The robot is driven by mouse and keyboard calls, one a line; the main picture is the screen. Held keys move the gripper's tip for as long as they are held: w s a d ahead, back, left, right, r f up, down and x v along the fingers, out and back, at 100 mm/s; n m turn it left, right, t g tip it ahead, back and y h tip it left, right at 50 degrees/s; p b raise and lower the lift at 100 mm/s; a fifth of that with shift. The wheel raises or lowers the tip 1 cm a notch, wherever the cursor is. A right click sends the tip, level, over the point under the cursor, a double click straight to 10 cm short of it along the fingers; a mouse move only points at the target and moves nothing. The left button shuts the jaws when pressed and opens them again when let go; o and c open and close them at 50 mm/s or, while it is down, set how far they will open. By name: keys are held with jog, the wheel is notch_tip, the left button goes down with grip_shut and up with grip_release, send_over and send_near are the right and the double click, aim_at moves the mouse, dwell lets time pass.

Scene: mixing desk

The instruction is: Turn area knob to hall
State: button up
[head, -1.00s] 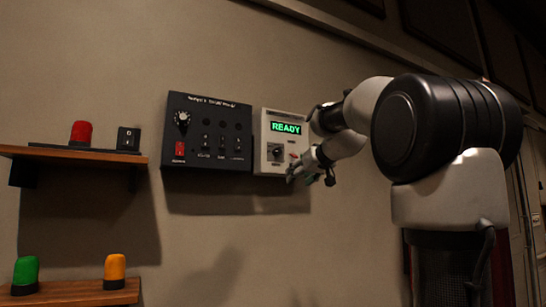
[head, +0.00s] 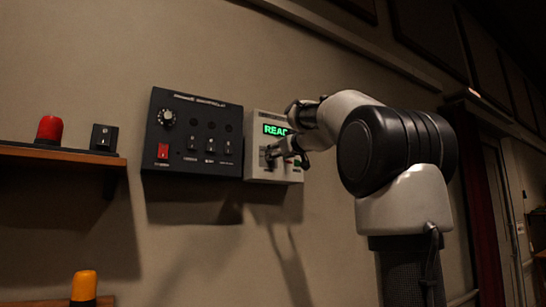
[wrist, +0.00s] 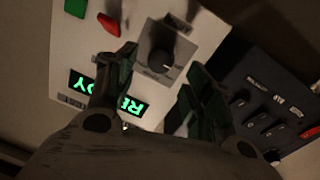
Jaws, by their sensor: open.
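The area knob is most likely the dark round knob (wrist: 160,62) on a grey square plate, on the white wall box (head: 274,174) with a green lit display (head: 275,130). In the wrist view the knob lies between the fingertips of my open gripper (wrist: 163,58), a finger on each side. I cannot tell whether either finger touches it. In the head view my gripper (head: 287,150) is in front of the box and hides the knob and the end of the display text. The knob's position labels are not readable.
A black panel (head: 192,133) with a dial, a red switch (head: 163,151) and several small switches adjoins the box on the left. A red button (wrist: 108,24) and a green one (wrist: 75,7) sit near the knob. Shelves with a red lamp (head: 50,129) and an orange lamp (head: 84,286) are left.

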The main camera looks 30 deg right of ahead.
jog(key=w, duration=0.3)
jog(key=shift+w, duration=0.35)
jog(key=shift+c, duration=0.2)
jog(key=c, duration=1)
jog(key=shift+m, duration=0.3)
jog(key=m, duration=0.7)
jog(key=shift+d+m, duration=0.1)
jog(key=shift+m, duration=0.3)
jog(key=shift+g, duration=0.3)
